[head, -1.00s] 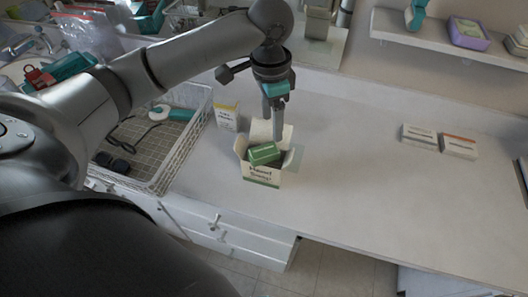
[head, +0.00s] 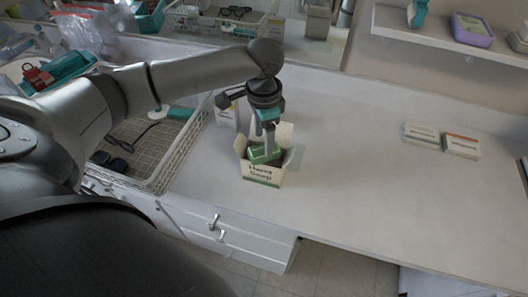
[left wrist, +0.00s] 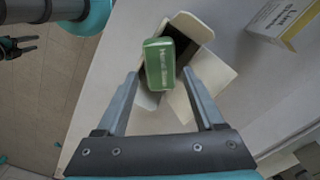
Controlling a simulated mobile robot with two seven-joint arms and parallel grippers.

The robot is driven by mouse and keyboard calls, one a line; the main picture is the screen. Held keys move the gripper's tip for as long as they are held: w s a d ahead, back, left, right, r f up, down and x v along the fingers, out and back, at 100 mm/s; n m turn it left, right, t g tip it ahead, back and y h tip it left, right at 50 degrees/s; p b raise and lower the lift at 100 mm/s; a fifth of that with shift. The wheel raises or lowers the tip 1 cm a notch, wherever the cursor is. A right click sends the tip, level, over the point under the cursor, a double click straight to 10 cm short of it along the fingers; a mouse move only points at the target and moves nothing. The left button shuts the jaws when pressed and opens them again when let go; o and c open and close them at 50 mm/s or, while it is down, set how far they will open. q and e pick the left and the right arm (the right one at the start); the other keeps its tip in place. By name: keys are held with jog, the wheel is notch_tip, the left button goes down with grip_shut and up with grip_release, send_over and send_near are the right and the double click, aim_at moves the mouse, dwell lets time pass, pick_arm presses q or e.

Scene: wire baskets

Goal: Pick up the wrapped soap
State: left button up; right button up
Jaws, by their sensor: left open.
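The wrapped soap (head: 258,153) is a green block in an open cardboard box (head: 262,174) marked "Hand Soap" on the counter. In the left wrist view the soap (left wrist: 159,64) stands out of the box opening, just beyond the fingertips. My left gripper (head: 268,146) points down at the box mouth, over the soap. In the left wrist view my left gripper (left wrist: 164,78) is open, with its two fingers apart on either side of the soap's near end. I cannot tell whether a finger touches it.
A wire basket (head: 184,155) with a few items stands left of the box. Another small carton (head: 226,112) stands behind the box, partly hidden by my arm. Two small boxes (head: 421,135) lie at the right. The counter (head: 345,190) between is clear.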

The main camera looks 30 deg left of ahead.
pick_arm(q)
notch_tip(320, 180, down, 5)
jog(key=shift+r+b, duration=0.2)
jog(key=shift+b, duration=0.1)
jog(key=shift+c, duration=0.2)
jog(key=shift+r, duration=0.1)
grip_shut()
notch_tip(320, 180, up, 20)
jog(key=p, duration=0.3)
dwell(0.4)
